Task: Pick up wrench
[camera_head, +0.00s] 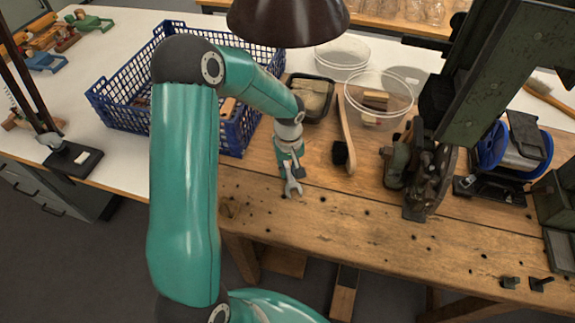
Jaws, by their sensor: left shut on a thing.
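A metal wrench (293,187) shows below my left gripper (290,168), with its open jaw end pointing down toward the wooden workbench (330,225). My left gripper is shut on the wrench, and the fingers hide its upper part. I cannot tell whether the wrench touches the bench top. My left arm comes in from the lower left and reaches across the bench. My right gripper does not show.
A blue crate (120,82) stands left of the gripper. A brush (345,135), a black tray (310,98) and clear round containers (342,52) lie behind and right. A dark green machine (480,110) stands at right. The bench front is mostly clear.

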